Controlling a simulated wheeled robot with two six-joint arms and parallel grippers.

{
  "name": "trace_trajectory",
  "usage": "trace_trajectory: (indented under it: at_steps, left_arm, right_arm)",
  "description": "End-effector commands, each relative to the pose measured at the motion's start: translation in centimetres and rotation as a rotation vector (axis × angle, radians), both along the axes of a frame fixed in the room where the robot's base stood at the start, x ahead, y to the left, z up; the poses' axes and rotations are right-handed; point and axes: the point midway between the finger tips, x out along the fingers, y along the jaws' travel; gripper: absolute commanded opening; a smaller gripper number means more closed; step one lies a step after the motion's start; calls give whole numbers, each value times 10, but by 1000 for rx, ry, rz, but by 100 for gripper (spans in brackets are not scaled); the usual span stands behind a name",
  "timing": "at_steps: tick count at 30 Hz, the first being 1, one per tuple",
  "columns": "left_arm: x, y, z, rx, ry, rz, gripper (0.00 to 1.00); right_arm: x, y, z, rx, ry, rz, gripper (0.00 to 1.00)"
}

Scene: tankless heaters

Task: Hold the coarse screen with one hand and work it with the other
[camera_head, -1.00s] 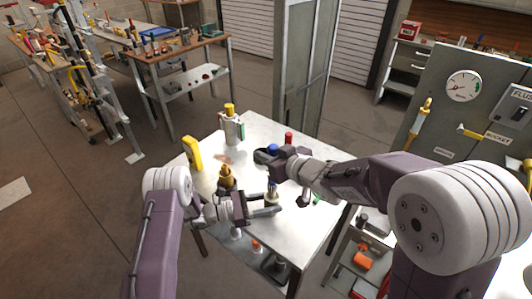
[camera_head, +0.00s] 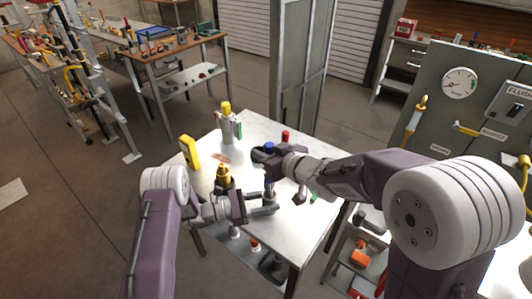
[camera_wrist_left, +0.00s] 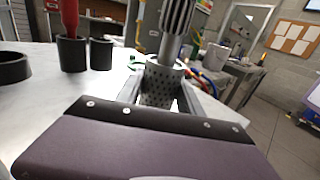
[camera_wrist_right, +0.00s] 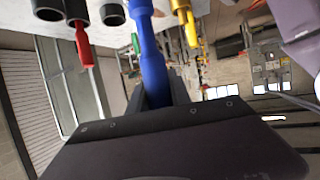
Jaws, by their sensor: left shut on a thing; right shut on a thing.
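The coarse screen, a grey perforated cylinder (camera_wrist_left: 160,88), stands upright between the fingers of my left gripper (camera_wrist_left: 165,95) in the left wrist view. My left gripper (camera_head: 268,207) is shut on it above the table. My right gripper (camera_head: 266,156) is above it, shut on a tool with a blue handle (camera_wrist_right: 155,70). The blue handle's top (camera_head: 269,147) shows in the head view. In the left wrist view a grey shaft with a ribbed part (camera_wrist_left: 177,15) rises from the screen's mouth. How deep it reaches inside is hidden.
The table (camera_head: 300,215) also bears a yellow device (camera_head: 189,151), a grey canister with a yellow top (camera_head: 228,125) and a brass-coloured piece (camera_head: 223,175). A red-handled tool (camera_wrist_left: 69,15) stands in a dark cup (camera_wrist_left: 72,54). A gauge panel (camera_head: 450,115) stands at the right.

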Motion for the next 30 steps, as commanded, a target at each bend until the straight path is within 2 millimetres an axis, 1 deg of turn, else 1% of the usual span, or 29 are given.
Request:
trace_trajectory:
  at_steps: [4,6,8,11,24,30]
  left_arm:
    - [0,0,0,-1,-1,0,0]
    - [0,0,0,-1,-1,0,0]
    - [0,0,1,-1,-1,0,0]
    - [0,0,0,0,-1,0,0]
    - [0,0,0,0,-1,0,0]
    - [0,0,0,-1,-1,0,0]
  right_arm:
    - [8,12,0,1,0,2,0]
    - [8,12,5,0,0,2,0]
    - [8,11,21,1,-8,0,0]
    - [8,11,27,-1,-3,-1,0]
    - [8,11,67,0,-4,1,0]
    - [8,10,80,-1,-2,-2,0]
